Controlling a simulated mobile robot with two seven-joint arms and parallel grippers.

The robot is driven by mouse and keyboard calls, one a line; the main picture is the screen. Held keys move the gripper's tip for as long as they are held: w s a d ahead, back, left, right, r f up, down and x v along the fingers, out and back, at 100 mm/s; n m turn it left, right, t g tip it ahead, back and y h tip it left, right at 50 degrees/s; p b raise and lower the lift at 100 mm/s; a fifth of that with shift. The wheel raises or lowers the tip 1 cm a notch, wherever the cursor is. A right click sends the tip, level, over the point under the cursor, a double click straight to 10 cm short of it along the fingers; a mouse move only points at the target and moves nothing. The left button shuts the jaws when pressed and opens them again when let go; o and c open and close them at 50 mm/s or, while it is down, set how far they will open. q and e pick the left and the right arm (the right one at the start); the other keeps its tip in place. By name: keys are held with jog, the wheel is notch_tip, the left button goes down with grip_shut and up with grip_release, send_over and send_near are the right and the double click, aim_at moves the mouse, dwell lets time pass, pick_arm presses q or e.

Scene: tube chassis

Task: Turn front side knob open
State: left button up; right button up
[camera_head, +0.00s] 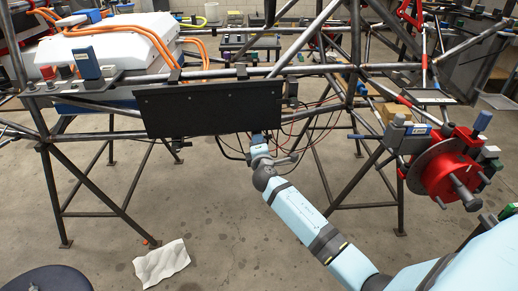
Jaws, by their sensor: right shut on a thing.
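My right arm comes in from the lower right and reaches up to the tube chassis. Its gripper (258,142) is shut on a small part at the lower edge of a black panel (205,108). The fingers and arm hide most of that part, and I cannot make out for sure whether it is the knob. Another small dark fitting (178,145) hangs under the panel further left. My left gripper is not in view.
Red and black wires (300,130) hang just right of my right gripper. Steel frame tubes (120,210) stand below the panel. A red hub with a disc (445,170) sits at the right, near my arm. A crumpled white sheet (161,263) lies on the open floor.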

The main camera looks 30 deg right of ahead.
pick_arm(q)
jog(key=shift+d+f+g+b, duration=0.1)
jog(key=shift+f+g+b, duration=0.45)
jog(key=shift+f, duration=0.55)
pick_arm(e)
jog(key=shift+f+m, duration=0.15)
jog(key=shift+m, duration=1.05)
jog(key=o, duration=0.9)
jog(key=shift+o, duration=0.2)
jog(key=shift+s+a, duration=0.1)
pick_arm(q)
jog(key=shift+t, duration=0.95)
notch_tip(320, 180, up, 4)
jog(key=p, duration=0.3)
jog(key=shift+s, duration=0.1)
pick_arm(e)
jog(key=v, duration=1.3)
jog(key=shift+s, duration=0.3)
